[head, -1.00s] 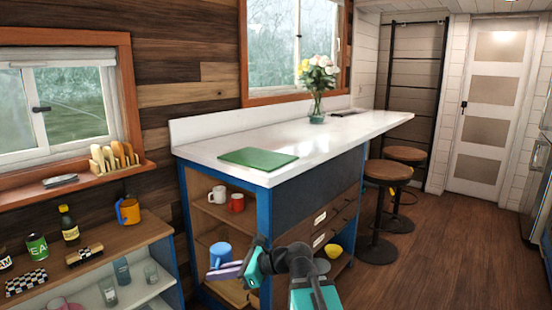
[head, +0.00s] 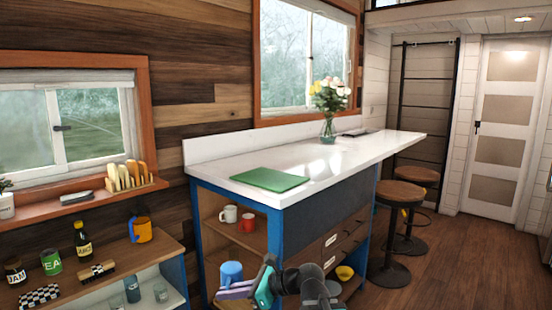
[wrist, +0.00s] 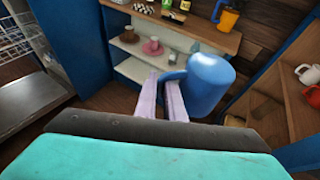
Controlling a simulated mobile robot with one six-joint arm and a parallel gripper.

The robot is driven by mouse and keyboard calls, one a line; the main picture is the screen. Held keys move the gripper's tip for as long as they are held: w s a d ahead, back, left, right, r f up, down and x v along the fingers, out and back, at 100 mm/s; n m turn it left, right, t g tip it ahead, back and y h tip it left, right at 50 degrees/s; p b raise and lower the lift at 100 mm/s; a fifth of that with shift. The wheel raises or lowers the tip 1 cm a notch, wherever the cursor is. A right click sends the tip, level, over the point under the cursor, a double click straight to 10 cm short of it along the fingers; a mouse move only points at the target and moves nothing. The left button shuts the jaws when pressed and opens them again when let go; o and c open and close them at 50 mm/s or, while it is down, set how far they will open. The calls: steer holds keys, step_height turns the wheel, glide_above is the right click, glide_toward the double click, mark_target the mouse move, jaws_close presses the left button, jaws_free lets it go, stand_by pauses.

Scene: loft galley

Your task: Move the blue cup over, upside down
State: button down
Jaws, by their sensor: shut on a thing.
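The blue cup (head: 231,272) is in front of the open end of the island in the head view, upright or inverted I cannot tell. In the wrist view the blue cup (wrist: 208,84) is large and close, its handle at the fingers. My gripper (wrist: 172,100) has its two pale lilac fingers shut on the cup's handle. In the head view my gripper (head: 236,291) is low, at the cup's lower right side, and holds it clear of the shelves.
The island's open shelves hold a white mug (head: 228,214) and a red mug (head: 247,222). A green mat (head: 270,179) lies on the white countertop (head: 340,157), which is otherwise mostly bare. A wooden shelf unit (head: 145,258) at left holds jars, a brush and an orange mug (head: 140,229).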

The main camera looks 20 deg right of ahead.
step_height(320, 180, up, 8)
steer(key=p, duration=0.7)
steer(key=shift+r+p, duration=0.2)
steer(key=shift+p, duration=0.15)
steer(key=shift+a, duration=0.1)
